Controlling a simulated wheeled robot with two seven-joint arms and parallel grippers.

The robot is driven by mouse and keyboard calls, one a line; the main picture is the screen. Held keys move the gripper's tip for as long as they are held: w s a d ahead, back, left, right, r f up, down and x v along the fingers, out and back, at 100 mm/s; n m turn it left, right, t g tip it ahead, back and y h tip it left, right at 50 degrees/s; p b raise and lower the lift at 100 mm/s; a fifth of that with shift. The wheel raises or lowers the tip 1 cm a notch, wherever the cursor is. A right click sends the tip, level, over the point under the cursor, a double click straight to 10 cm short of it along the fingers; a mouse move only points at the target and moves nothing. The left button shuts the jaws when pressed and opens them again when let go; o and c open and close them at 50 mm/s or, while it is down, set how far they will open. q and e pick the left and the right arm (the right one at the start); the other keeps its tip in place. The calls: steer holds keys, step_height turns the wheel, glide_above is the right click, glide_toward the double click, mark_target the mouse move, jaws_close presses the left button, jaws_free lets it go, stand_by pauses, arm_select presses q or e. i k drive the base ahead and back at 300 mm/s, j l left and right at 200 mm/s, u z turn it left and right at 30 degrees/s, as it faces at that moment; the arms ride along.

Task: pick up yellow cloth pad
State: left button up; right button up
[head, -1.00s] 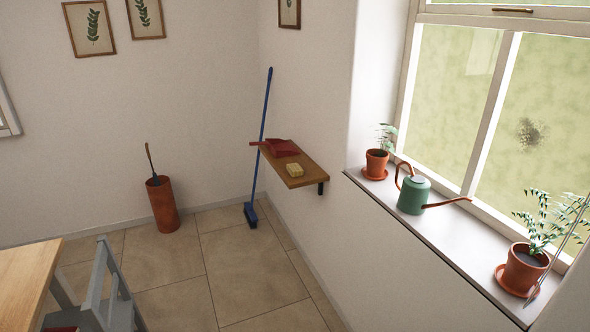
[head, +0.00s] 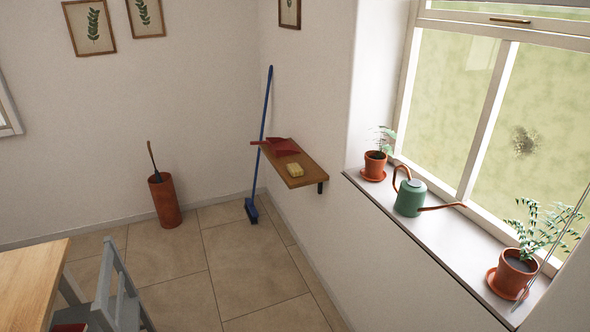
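The yellow cloth pad (head: 295,170) lies on a small wooden wall shelf (head: 309,171), near the shelf's front left edge. It is a small pale yellow block shape. A red dustpan (head: 281,147) lies on the same shelf just behind it, with its handle sticking out over the left edge. The pad is fully visible and nothing covers it. Neither of my grippers shows in the head view.
A blue broom (head: 252,212) leans in the corner by the shelf. A terracotta cylinder (head: 165,201) stands on the floor to the left. A table (head: 28,282) and grey chair (head: 120,300) stand lower left. The windowsill (head: 440,236) holds a watering can (head: 409,198) and potted plants.

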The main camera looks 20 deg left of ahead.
mark_target(295, 170)
steer(key=i+j, duration=0.2)
steer(key=i, duration=0.25)
steer(key=i+j, duration=0.15)
steer(key=i, duration=0.25)
steer(key=i+u, duration=0.15)
steer(key=i, duration=1.15)
steer(key=l, duration=0.1)
